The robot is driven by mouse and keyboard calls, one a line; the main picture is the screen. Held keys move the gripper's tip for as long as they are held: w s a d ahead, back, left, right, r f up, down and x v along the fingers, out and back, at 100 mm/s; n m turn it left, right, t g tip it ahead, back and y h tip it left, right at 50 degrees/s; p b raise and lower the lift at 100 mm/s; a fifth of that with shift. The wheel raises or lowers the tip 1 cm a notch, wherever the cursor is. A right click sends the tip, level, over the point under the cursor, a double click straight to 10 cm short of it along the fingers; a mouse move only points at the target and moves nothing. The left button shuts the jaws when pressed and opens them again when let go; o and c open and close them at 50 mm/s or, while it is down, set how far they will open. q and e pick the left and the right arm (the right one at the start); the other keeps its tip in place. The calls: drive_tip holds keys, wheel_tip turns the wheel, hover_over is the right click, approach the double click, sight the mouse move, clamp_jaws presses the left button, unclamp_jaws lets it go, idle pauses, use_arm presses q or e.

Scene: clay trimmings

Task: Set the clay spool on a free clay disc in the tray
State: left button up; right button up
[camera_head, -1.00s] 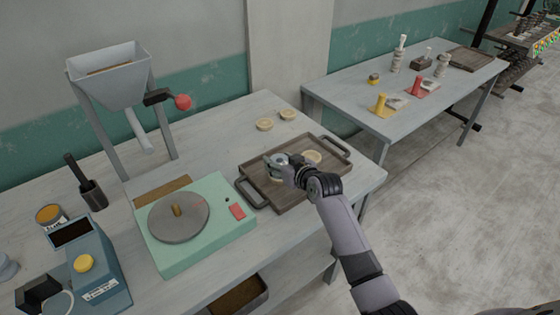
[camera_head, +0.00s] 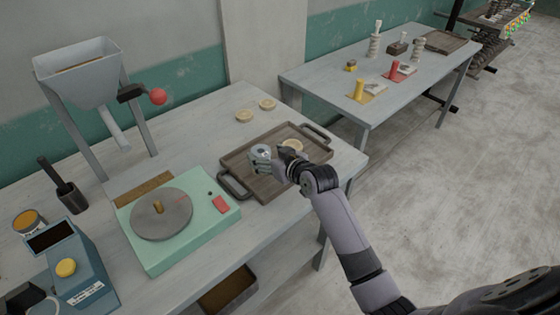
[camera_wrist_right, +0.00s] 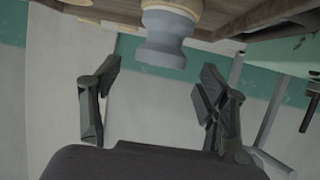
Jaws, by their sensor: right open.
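The grey-blue clay spool (camera_head: 261,153) stands upright in the brown tray (camera_head: 262,193). In the right wrist view, which looks upside down, the spool (camera_wrist_right: 163,42) has its base on a beige clay disc (camera_wrist_right: 175,6). Another clay disc (camera_head: 292,145) in the tray is bare, beside my right gripper. My right gripper (camera_head: 276,159) is just to the right of the spool in the head view. In the wrist view its two fingers (camera_wrist_right: 152,92) are spread wide with nothing between them, and the spool is beyond the tips. My left gripper is out of view.
Two clay discs (camera_head: 255,110) lie on the table behind the tray. A green wheel base (camera_head: 190,232) stands left of the tray, and a hopper (camera_head: 80,72) on legs behind it. A second table (camera_head: 420,82) at the back right holds coloured pieces.

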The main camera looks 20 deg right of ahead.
drive_tip(key=v, duration=0.7)
drive_tip(key=shift+s+r+b, duration=0.15)
drive_tip(key=shift+s+b, duration=0.15)
drive_tip(key=shift+b, duration=0.05)
